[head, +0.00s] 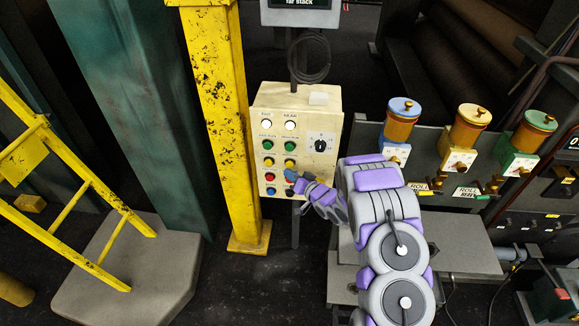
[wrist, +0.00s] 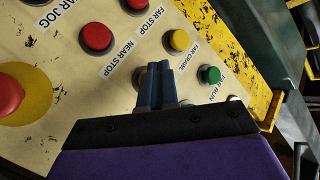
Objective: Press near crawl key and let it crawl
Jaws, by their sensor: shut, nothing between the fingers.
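The cream control box (head: 258,105) stands right of the yellow post, its labelled keys in two columns. The near crawl key (head: 290,162) is yellow, in the right column. The far crawl key (head: 268,162) is beside it, and in the wrist view it is labelled FAR CRAWL (wrist: 178,40). My gripper (head: 289,175) is shut and empty, its blue fingertips (wrist: 153,68) close to the panel face. In the wrist view the fingers hide most of the near crawl key; a yellow-orange edge (wrist: 140,76) shows beside them. I cannot tell whether they touch it.
The red NEAR STOP key (wrist: 97,38) and green FAR RUN key (wrist: 209,74) lie close to the fingers. A large red button on yellow (wrist: 8,95) is farther off. A yellow post (head: 215,110) stands left of the box; a grey bench (head: 460,250) is at right.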

